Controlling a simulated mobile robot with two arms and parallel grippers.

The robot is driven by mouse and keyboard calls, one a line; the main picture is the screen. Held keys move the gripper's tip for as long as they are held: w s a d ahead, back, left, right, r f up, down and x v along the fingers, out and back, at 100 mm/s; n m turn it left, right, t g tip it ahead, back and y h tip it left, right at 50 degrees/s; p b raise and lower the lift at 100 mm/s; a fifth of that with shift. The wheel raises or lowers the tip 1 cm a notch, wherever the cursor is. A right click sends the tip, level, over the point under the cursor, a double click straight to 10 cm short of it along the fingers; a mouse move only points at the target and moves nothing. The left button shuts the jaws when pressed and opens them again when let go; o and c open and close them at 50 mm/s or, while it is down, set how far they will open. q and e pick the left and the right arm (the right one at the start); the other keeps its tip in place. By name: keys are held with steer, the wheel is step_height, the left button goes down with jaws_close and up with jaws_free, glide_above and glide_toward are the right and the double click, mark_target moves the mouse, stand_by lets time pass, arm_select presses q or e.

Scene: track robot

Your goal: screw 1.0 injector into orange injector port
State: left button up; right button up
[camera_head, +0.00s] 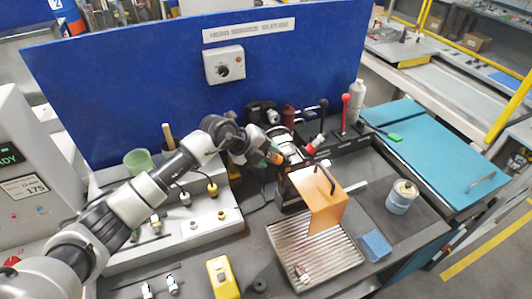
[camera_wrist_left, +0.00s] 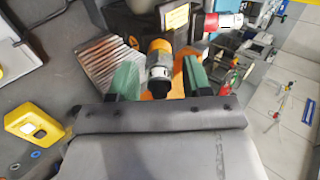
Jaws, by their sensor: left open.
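My left gripper (camera_head: 277,157) reaches over the bench to the dark test unit behind the orange shield. In the left wrist view its two green fingers (camera_wrist_left: 160,80) stand open, one on each side of a short cylindrical part (camera_wrist_left: 158,66) with an orange-yellow top and a silver and black body. This looks like the injector at the orange port; I cannot tell how far it is seated or which size it is. A gap shows between the part and the fingers. A red-and-white part (camera_head: 315,143) sticks out beside it, also in the wrist view (camera_wrist_left: 218,22). My right gripper is not in view.
A transparent orange shield (camera_head: 320,198) stands by a ribbed metal tray (camera_head: 335,250). A blue sponge (camera_head: 376,246), a lidded jar (camera_head: 402,197) and a yellow device (camera_head: 222,277) lie around. A pale rack (camera_head: 165,245) with several small parts is at left. The blue panel (camera_head: 120,90) closes the back.

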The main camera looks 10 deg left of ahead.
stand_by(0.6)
arm_select(q)
steer(key=shift+c, duration=0.3)
steer(key=c, duration=0.8)
jaws_close()
steer(key=shift+f+m+b, duration=0.1)
steer(key=shift+m+b, duration=0.35)
steer(key=shift+m, duration=0.15)
steer(key=m+b, duration=1)
steer(key=shift+m+b, duration=0.3)
steer(key=shift+m, duration=0.1)
